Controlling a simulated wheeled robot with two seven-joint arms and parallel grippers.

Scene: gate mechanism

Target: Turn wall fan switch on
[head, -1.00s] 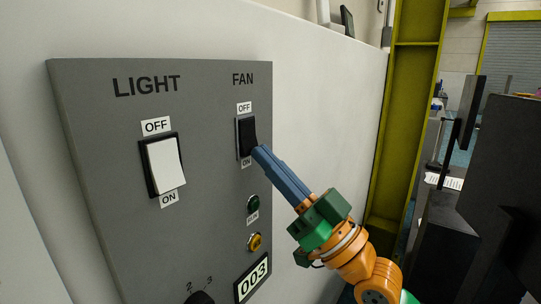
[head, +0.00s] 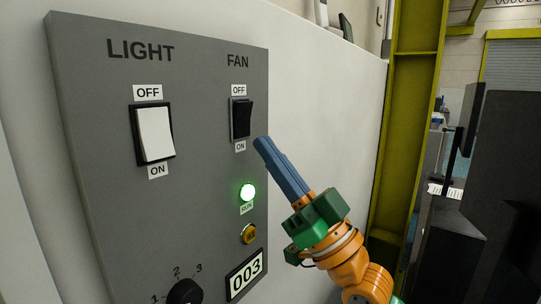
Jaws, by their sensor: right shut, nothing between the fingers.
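The black fan switch (head: 241,118) sits on the grey wall panel (head: 95,190) under the FAN label, between an OFF tag above and an ON tag below. The green lamp (head: 247,192) below the switch is lit. My right gripper (head: 262,143) is shut and empty, its blue fingers pointing up and left. The fingertips are just right of and below the switch, apart from it. My left gripper is not in view.
A white light switch (head: 155,134) is left of the fan switch. An amber button (head: 249,234), a 003 plate (head: 244,275) and a black rotary knob (head: 185,292) are lower on the panel. A yellow-green column (head: 405,130) stands right of the white wall.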

